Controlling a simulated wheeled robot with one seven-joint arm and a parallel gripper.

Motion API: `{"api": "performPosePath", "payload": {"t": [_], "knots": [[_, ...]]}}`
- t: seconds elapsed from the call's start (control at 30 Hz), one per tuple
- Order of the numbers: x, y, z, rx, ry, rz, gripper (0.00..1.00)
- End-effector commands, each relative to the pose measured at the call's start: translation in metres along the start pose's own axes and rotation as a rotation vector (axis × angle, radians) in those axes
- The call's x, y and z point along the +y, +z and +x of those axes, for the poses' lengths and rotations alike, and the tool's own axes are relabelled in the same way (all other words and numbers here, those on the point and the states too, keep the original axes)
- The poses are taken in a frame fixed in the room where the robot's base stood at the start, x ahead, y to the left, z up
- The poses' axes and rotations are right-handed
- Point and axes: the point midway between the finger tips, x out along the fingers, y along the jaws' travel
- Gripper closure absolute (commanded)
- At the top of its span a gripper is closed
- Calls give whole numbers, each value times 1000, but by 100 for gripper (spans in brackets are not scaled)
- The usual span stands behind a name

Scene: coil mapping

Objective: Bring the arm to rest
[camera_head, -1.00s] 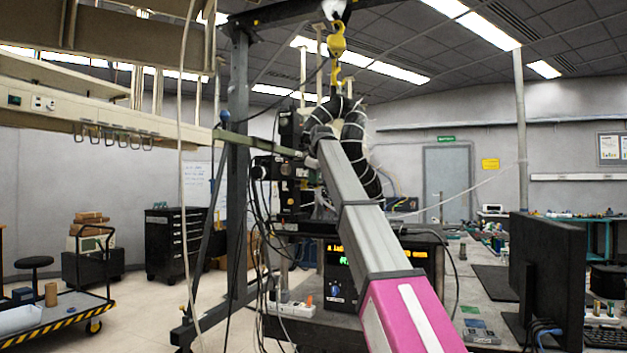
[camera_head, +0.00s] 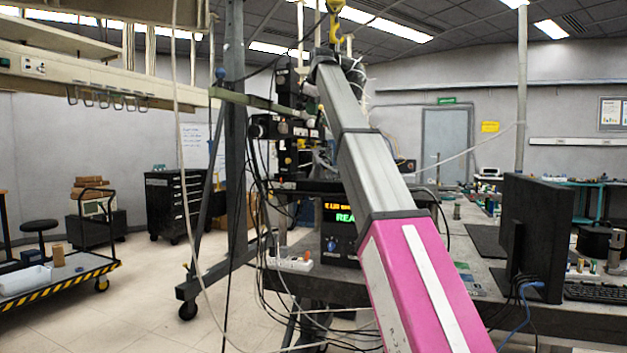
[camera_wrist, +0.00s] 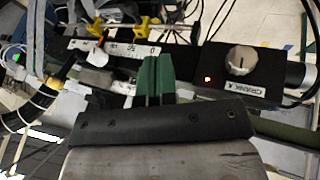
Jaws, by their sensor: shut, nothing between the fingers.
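My arm (camera_head: 362,160) shows in the head view as a long grey and pink beam running from the bottom right up to the upper middle. Its far end covers part of the rig, and my gripper cannot be made out there. In the wrist view my gripper (camera_wrist: 155,80) shows as two green fingers close together, with nothing held between them. Behind them is a white strip with numbers (camera_wrist: 110,50). To their right is a black box with a round knob (camera_wrist: 243,60), a red light and a label reading "CRANK A".
A steel post (camera_head: 236,150) and hanging cables stand left of my arm. A yellow hook (camera_head: 335,5) hangs above its far end. A monitor (camera_head: 537,230) stands on the bench at right. A trolley (camera_head: 60,275) is at left, with open floor between it and the rig.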

Motion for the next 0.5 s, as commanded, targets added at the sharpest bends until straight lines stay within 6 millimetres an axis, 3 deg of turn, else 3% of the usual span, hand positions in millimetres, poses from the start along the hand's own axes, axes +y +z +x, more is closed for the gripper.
{"api": "performPosePath", "payload": {"t": [0.17, 0.27, 0.5], "knots": [[-5, 12, 24, -10, -7, 23, 100], [-12, 31, 63, -28, -18, 62, 100], [-41, 96, 181, -86, -49, 194, 100]]}}
